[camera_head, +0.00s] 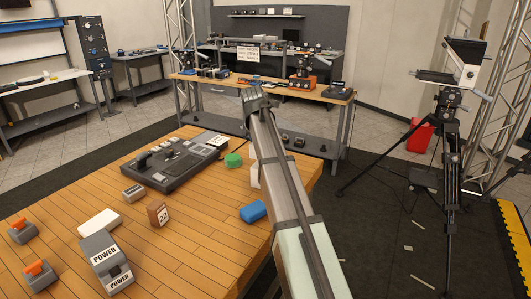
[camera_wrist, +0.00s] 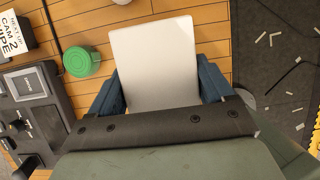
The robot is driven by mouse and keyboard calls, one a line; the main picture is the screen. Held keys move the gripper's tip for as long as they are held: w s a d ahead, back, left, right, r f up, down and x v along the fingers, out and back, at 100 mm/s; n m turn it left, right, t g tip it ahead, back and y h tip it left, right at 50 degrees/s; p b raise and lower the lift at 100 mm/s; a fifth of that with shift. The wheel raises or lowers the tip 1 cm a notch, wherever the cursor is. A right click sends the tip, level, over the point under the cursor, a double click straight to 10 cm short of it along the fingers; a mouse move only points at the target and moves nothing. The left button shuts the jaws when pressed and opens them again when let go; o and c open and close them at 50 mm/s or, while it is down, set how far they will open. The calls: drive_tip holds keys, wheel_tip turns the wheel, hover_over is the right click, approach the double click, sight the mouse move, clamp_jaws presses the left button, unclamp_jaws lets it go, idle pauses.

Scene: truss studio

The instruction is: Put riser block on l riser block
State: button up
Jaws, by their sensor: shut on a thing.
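A plain white block (camera_wrist: 155,62), which I take as the riser block, is between the two dark blue fingers of my gripper (camera_wrist: 163,88) in the wrist view. My gripper is shut on it. In the head view a sliver of a white block (camera_head: 254,176) shows beside my arm, right of the green round piece; my arm hides the rest and the fingers. Another white block (camera_head: 99,222), likely the l riser block, lies flat at the left of the wooden table, away from my gripper. I cannot tell whether the held block touches the table.
The green piece (camera_head: 233,160) and a dark control panel (camera_head: 175,160) are left of my gripper. A blue roll (camera_head: 253,212), a brown card block (camera_head: 158,214), a small grey box (camera_head: 133,193) and a grey POWER box (camera_head: 105,262) stand nearby. Bare boards separate them.

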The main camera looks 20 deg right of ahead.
drive_tip(key=shift+f, duration=1.7)
drive_tip(key=shift+f, duration=0.1)
drive_tip(key=o, duration=1.1)
drive_tip(key=v, duration=1.2)
